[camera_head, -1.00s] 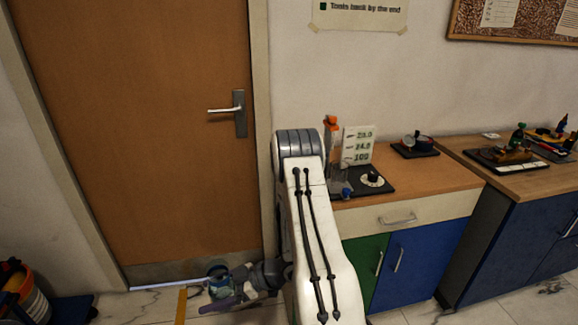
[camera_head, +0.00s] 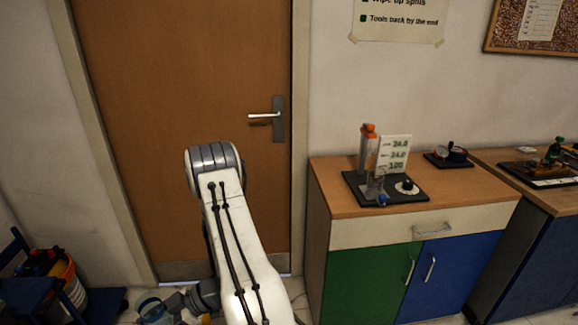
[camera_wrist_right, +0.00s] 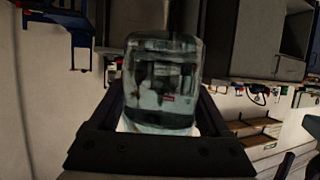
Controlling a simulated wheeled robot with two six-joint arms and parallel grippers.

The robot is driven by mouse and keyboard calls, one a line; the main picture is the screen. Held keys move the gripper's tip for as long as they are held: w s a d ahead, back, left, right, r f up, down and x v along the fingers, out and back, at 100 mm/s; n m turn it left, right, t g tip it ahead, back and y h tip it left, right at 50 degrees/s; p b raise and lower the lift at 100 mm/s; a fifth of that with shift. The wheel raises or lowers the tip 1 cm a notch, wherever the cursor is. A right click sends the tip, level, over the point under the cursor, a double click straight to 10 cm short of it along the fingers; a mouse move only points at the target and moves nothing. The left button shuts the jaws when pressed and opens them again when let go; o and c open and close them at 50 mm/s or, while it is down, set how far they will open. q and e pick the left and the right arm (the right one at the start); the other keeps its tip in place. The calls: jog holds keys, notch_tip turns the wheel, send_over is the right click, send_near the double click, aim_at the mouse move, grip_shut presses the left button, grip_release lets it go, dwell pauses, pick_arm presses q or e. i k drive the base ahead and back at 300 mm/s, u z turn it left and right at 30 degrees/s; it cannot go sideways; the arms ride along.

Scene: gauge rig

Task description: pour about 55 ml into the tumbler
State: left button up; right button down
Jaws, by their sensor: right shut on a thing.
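My right gripper (camera_wrist_right: 162,108) is shut on a clear glass vessel (camera_wrist_right: 162,75), which fills the middle of the right wrist view between the two fingers. I cannot tell whether this vessel is the tumbler, or how much liquid is in it. In the head view my right gripper (camera_head: 172,310) and the bluish vessel (camera_head: 151,308) are low at the bottom edge, partly cut off, in front of the door. My left gripper is out of view.
The wooden cabinet top (camera_head: 450,195) has free room around the rig. A second small device (camera_head: 448,157) sits behind it. Another counter (camera_head: 560,198) with tools stands at right. A bucket (camera_head: 65,278) is at lower left, beside the door (camera_head: 180,90).

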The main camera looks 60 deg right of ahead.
aim_at(375, 182)
jog(key=z, duration=0.05)
jog(key=i, duration=1.8)
jog(key=z, duration=2.3)
